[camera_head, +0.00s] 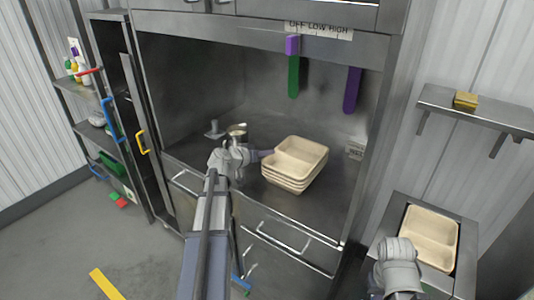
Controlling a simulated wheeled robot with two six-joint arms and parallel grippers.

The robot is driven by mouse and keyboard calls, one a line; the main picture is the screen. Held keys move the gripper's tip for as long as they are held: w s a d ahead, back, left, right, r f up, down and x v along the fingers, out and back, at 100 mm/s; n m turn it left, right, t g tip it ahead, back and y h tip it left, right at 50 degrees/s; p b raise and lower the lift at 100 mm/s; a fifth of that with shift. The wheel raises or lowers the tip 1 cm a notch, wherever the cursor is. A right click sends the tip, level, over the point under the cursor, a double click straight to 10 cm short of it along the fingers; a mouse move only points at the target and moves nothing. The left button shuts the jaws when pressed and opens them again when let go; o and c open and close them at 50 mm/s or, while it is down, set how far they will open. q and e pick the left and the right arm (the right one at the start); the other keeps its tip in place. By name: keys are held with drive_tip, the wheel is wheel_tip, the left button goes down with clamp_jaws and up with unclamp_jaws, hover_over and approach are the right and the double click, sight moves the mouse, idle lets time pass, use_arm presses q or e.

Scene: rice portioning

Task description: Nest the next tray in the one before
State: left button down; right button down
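The top tray sits slightly askew on those below. My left gripper (264,154) is at the left edge of the stack, its fingers close to the top tray's rim. I cannot tell whether they are closed on it. My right gripper (398,262) is in front of that tray's near left side. Its fingers are hidden or too small to make out.
Green (293,77) and purple (352,90) strips hang at the back. A wall shelf (480,112) holds a yellow block (465,100). The counter's front right is clear.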

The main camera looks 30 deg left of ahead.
use_arm(q)
drive_tip(key=c, duration=1)
unclamp_jaws()
drive_tip(key=p+v, duration=0.2)
drive_tip(key=v, duration=0.6)
drive_tip(key=shift+f+p, duration=0.1)
drive_tip(key=shift+p, duration=0.3)
